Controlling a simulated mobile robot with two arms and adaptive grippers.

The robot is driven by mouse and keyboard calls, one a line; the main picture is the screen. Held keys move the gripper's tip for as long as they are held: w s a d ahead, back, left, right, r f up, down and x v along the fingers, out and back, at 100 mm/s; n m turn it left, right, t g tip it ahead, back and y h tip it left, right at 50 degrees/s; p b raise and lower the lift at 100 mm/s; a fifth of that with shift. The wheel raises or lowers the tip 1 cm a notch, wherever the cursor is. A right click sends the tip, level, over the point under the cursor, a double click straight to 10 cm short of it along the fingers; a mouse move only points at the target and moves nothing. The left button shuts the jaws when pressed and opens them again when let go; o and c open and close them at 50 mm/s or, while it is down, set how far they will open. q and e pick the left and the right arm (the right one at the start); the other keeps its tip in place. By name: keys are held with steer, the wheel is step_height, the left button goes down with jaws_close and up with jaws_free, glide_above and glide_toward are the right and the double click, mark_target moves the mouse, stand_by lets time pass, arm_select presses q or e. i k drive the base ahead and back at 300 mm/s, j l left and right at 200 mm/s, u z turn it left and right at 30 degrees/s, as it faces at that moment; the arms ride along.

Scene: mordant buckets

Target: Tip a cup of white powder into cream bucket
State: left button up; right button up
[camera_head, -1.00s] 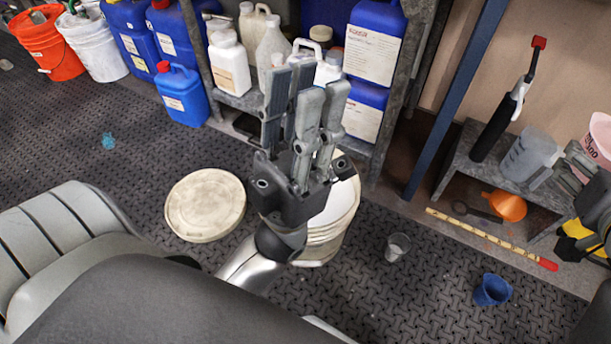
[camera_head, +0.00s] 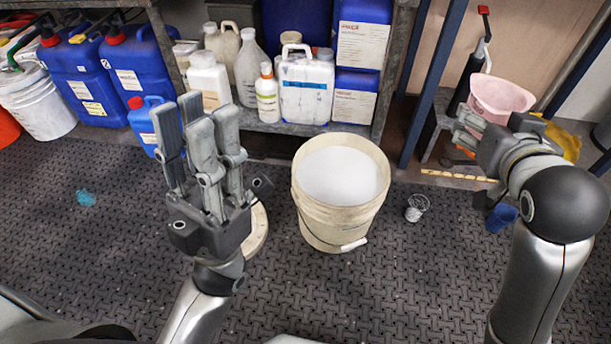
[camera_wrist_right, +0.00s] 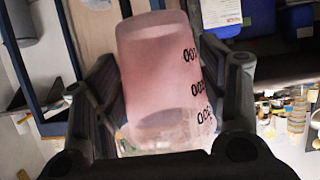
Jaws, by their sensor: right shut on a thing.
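The cream bucket (camera_head: 313,217) stands upright on the floor in the middle, filled near the top with white material. My right gripper (camera_head: 470,128) is right of the bucket, above the floor, and shut on a pink translucent measuring cup (camera_head: 502,94). The cup looks roughly upright in the head view; whether powder is in it I cannot tell. In the right wrist view the cup (camera_wrist_right: 158,75), with black markings, sits between both fingers. My left gripper (camera_head: 197,125) is open and empty, fingers up, left of the bucket and apart from it.
A small clear cup (camera_head: 416,207) with white in it and a blue cup (camera_head: 500,218) stand on the floor at right. A lid (camera_head: 259,231) lies partly behind my left gripper. Bottles (camera_head: 306,85) fill the shelf behind. Free dark floor (camera_head: 100,240) lies at left.

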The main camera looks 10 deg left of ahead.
mark_target(341, 181)
steer(key=k+j, duration=0.1)
steer(key=j, duration=0.45)
steer(key=k+j, duration=0.1)
steer(key=j, duration=1.05)
steer(key=i+j, duration=0.15)
steer(key=j, duration=0.25)
steer(key=i+j, duration=0.1)
steer(key=j, duration=0.35)
steer(key=i+j, duration=0.15)
steer(key=j, duration=0.25)
steer(key=i+j+z, duration=0.1)
steer(key=j, duration=0.3)
steer(key=i+j, duration=0.15)
steer(key=j, duration=0.25)
